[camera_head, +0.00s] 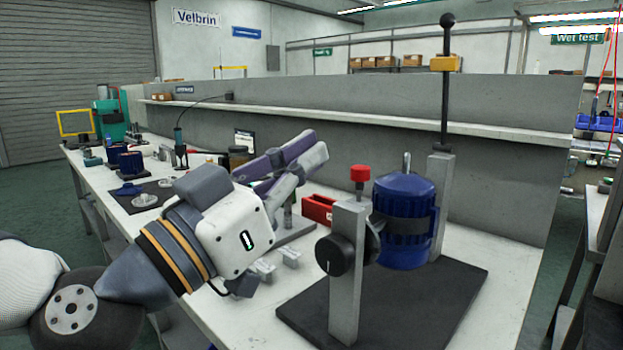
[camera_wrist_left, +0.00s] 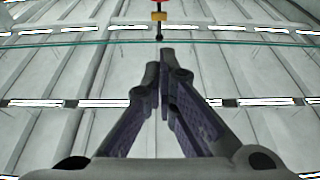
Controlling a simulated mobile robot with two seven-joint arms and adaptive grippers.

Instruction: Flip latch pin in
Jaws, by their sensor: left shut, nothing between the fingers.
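A fixture on a black base plate (camera_head: 390,300) holds a blue motor-like body (camera_head: 405,215) with a dark band around it. Its front grey post (camera_head: 349,285) carries a red cap (camera_head: 360,174) on a short dark stem and a round black knob (camera_head: 335,254). I cannot tell for sure which part is the latch pin. My left gripper (camera_head: 316,146) is shut and empty, left of the red cap and tilted upward. Its fingertips (camera_wrist_left: 161,66) meet in the left wrist view. My right gripper is not in view.
A tall black rod (camera_head: 446,105) with a yellow block (camera_head: 445,63) rises at the fixture's back; the block also shows in the wrist view (camera_wrist_left: 158,16). A red bin (camera_head: 318,209) and small grey blocks (camera_head: 263,269) lie nearby. A grey partition (camera_head: 500,185) stands behind the bench.

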